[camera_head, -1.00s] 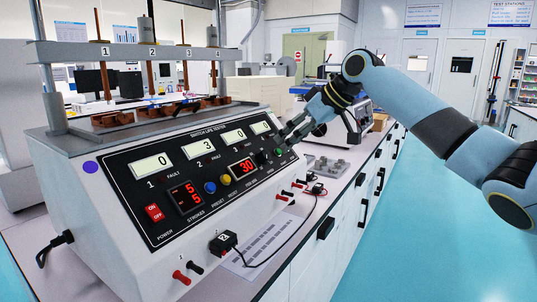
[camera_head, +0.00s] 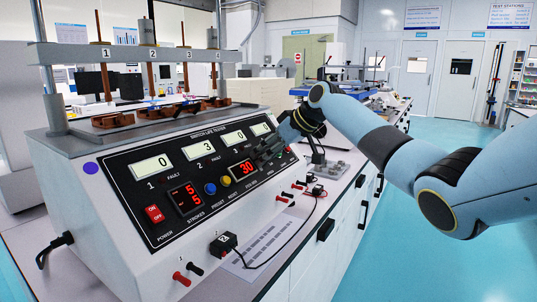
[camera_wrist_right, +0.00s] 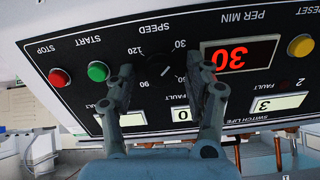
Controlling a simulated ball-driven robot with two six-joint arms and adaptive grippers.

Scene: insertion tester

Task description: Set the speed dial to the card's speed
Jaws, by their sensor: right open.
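The speed dial (camera_wrist_right: 161,70) is a black knob on the black panel, seen upside down in the right wrist view, with the marks 30, 90 and 120 visible around it. The PER MIN display (camera_wrist_right: 238,56) beside it glows red 30, also in the head view (camera_head: 244,168). My right gripper (camera_wrist_right: 160,68) is open, its fingers on either side of the dial; I cannot tell whether they touch it. In the head view my right gripper (camera_head: 268,156) covers the dial. A printed sheet (camera_head: 258,250) lies on the bench, too small to read. My left gripper is out of view.
The green START button (camera_wrist_right: 98,71) and red STOP button (camera_wrist_right: 59,78) sit near one finger. A yellow button (camera_wrist_right: 300,46) lies beyond the display. Terminals and a black plug (camera_head: 222,244) with a cable stand along the tester's front.

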